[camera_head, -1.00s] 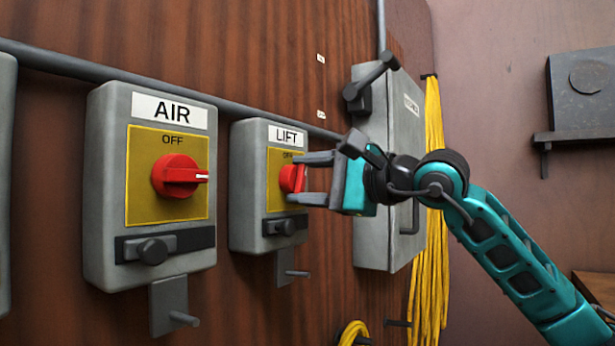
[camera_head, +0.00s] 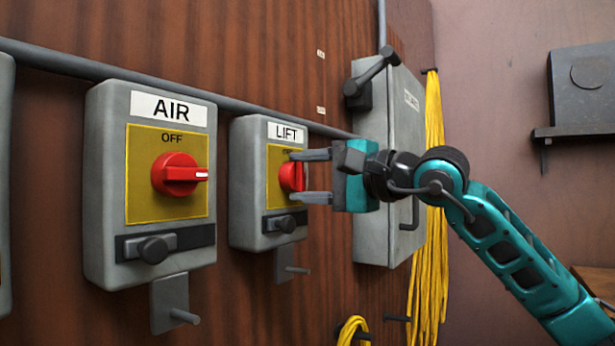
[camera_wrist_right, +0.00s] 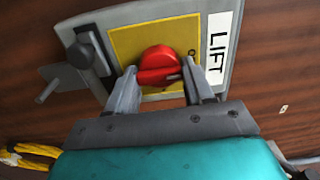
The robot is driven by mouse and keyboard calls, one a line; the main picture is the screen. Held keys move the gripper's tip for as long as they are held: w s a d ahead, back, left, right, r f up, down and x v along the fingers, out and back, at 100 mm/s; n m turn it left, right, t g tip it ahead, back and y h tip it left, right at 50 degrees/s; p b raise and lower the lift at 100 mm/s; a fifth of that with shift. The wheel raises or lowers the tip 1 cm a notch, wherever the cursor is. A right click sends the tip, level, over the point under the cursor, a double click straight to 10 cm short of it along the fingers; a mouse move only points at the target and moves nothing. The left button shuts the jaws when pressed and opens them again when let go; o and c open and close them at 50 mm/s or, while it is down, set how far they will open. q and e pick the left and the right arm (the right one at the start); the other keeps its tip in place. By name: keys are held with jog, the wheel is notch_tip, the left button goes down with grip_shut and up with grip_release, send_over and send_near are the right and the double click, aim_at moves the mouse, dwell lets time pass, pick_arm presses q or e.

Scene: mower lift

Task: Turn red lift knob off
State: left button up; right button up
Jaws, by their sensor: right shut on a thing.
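The red lift knob (camera_head: 293,176) sits on the yellow plate of the grey LIFT box (camera_head: 246,190), right of the AIR box. My right gripper (camera_head: 291,177) has one finger above the knob and one below it, and is shut on it. In the right wrist view the red knob (camera_wrist_right: 158,66) lies between the two fingertips (camera_wrist_right: 159,68). A pale mark on its handle faces roughly toward the LIFT label (camera_wrist_right: 219,45). The OFF lettering is mostly hidden behind a finger. My left gripper is not in view.
The grey AIR box (camera_head: 100,200) with its own red knob (camera_head: 178,174) stands to the left. A grey cabinet (camera_head: 375,235) with a lever and hanging yellow cable (camera_head: 430,230) are to the right, behind my arm. A conduit (camera_head: 60,62) runs above the boxes.

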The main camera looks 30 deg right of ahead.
jog(key=o, duration=1)
jog(key=shift+s+d, duration=0.1)
pick_arm(q)
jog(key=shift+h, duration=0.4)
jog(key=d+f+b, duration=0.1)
jog(key=b, duration=0.2)
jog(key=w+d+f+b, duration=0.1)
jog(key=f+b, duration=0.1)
jog(key=b, duration=0.2)
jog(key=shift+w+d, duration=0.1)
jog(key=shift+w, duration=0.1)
pick_arm(e)
jog(key=v, duration=1.2)
jog(key=shift+s, duration=0.35)
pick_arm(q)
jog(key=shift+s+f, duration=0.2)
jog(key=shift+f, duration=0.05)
